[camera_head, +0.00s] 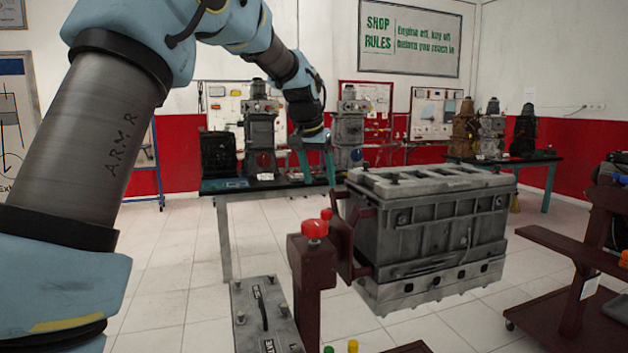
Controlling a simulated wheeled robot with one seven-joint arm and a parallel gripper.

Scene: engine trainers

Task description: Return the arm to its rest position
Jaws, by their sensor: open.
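My arm rises along the left side of the head camera view and arches over to the upper middle. My gripper (313,166) hangs at its end, pointing down, with two teal fingers apart and nothing seen between them. In the picture it lies above and to the left of the grey engine block (430,235), apart from it. The back workbench shows behind the fingers; how far the fingers are from it I cannot tell.
A dark red stand (313,270) with a red knob (314,229) holds the engine block. A grey case (267,318) sits at the front. A back workbench (222,197) carries engines. A dark red cart (560,252) is at right. Tiled floor (170,270) is open at left.

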